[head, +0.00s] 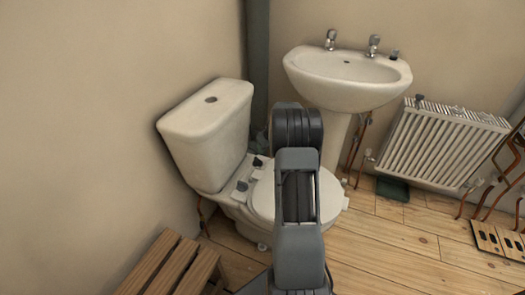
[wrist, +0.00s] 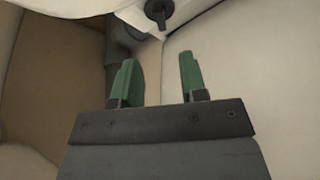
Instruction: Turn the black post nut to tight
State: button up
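Two small black knob-like nuts sit at the back of the toilet bowl in the head view, a rear one (head: 257,162) and a front one (head: 241,187). A black nut with a flared head and a narrower stem (wrist: 158,11) shows at the top of the wrist view, against a white edge. I cannot tell which of the two it is. My gripper (wrist: 158,60) is open and empty, its two green fingers apart. The nut lies beyond the fingertips, roughly centred between them and not touching. In the head view my arm hides most of the gripper.
The toilet cistern (head: 207,125) stands behind the bowl against the wall. A pedestal basin (head: 345,85) is to the right, with a radiator (head: 442,145) beyond it. A wooden slatted stool (head: 170,265) is at lower left. The floor (head: 390,250) at right is mostly clear.

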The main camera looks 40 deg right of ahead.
jog(key=shift+v, duration=1.2)
jog(key=shift+s+a, duration=0.1)
